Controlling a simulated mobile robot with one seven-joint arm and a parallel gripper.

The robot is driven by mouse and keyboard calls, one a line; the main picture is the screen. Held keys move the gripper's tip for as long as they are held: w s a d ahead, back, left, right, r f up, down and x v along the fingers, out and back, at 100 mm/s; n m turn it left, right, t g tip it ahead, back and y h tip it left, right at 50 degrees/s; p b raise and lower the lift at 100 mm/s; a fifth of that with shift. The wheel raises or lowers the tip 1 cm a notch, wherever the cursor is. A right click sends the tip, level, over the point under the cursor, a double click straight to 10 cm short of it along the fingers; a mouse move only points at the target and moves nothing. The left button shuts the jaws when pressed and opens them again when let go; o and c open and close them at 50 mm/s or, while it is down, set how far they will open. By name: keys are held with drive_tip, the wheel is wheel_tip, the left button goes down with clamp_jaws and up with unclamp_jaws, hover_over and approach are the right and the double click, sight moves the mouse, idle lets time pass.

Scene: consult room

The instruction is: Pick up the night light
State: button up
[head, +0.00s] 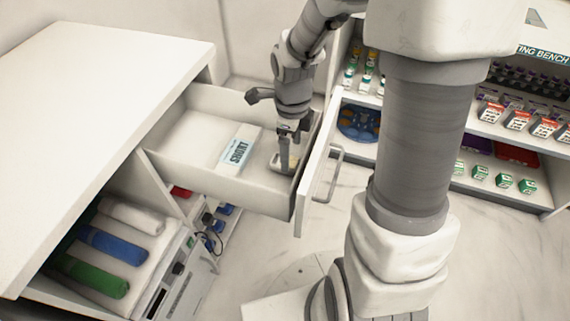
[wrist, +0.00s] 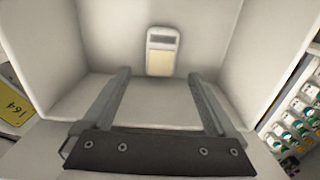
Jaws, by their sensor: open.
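The night light (wrist: 162,50) is a small pale, rounded block with a cream-yellow panel and a dark grey strip near one end. In the wrist view it lies on the drawer floor, beyond the fingertips and roughly centred between them. My gripper (wrist: 159,73) is open and empty, with a finger on either side. In the head view my gripper (head: 286,152) points down into the front part of the open drawer (head: 190,103). The night light (head: 292,163) is partly hidden there by the fingers. I cannot tell the exact height gap.
A white box marked SHORT (head: 239,152) lies in the drawer, left of my gripper. The drawer walls stand close around, with the handled front (head: 318,178) at right. Rolled towels (head: 110,243) are on the shelf below. Stocked shelves (head: 510,110) stand at right.

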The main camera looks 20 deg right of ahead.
sight(293, 163)
drive_tip(key=f+b, duration=0.2)
drive_tip(key=f, duration=0.3)
drive_tip(key=shift+d, duration=0.2)
clamp_jaws()
